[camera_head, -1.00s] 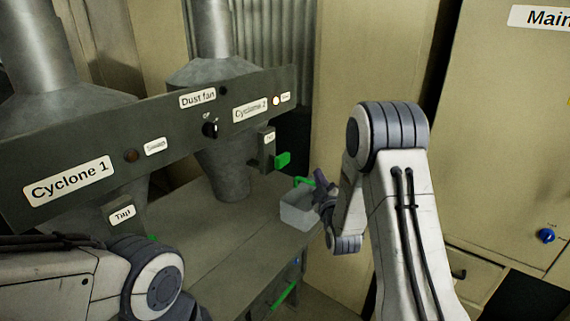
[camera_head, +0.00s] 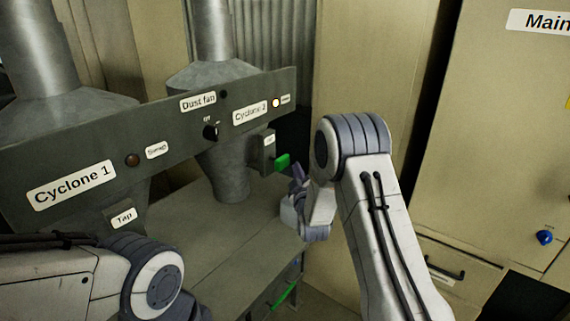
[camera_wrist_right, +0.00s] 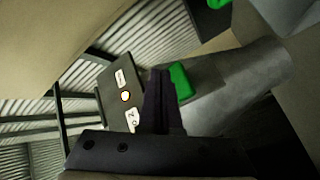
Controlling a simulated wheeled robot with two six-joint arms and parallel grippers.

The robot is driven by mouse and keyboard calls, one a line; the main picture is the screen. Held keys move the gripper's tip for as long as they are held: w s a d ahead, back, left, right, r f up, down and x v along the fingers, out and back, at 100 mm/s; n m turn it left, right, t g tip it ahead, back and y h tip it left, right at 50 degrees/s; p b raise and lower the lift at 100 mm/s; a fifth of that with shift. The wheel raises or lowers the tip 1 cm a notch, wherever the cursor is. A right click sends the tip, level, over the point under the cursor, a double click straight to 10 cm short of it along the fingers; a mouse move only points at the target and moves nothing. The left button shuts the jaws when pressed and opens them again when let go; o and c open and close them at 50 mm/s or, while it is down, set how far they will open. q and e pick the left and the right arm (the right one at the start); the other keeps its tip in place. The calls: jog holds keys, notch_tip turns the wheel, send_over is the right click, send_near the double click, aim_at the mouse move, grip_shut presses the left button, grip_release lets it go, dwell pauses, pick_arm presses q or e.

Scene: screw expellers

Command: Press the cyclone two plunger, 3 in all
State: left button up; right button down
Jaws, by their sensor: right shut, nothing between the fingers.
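The cyclone two plunger is a green block (camera_head: 282,162) on a grey box below the Cyclone 2 label (camera_head: 250,112). It also shows in the right wrist view (camera_wrist_right: 181,80), beside my fingers. My right gripper (camera_head: 297,172) is shut and empty, just right of and slightly below the plunger. In the right wrist view, the dark fingers (camera_wrist_right: 160,75) partly overlap the plunger's edge; I cannot tell whether they touch it. My left arm shows at lower left, but its gripper is out of view.
A lit yellow lamp (camera_head: 276,103) sits beside the Cyclone 2 label. The Dust fan knob (camera_head: 210,132) is further left. A beige cabinet (camera_head: 490,130) stands right.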

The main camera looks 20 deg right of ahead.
aim_at(285, 162)
jog(key=shift+w+a, duration=0.45)
jog(key=shift+w, duration=0.05)
dwell(1.8)
jog(key=shift+w+a+b, duration=0.3)
jog(key=shift+w+b, duration=0.05)
jog(key=shift+b, duration=0.1)
jog(key=shift+w+a+b, duration=0.3)
jog(key=shift+w+a, duration=0.4)
jog(key=shift+w, duration=0.2)
dwell(1.2)
dwell(0.3)
jog(key=shift+s+d+b, duration=0.55)
jog(key=shift+s+d, duration=0.2)
jog(key=shift+s, duration=0.25)
jog(key=shift+s+d, duration=0.2)
jog(key=shift+s, duration=0.05)
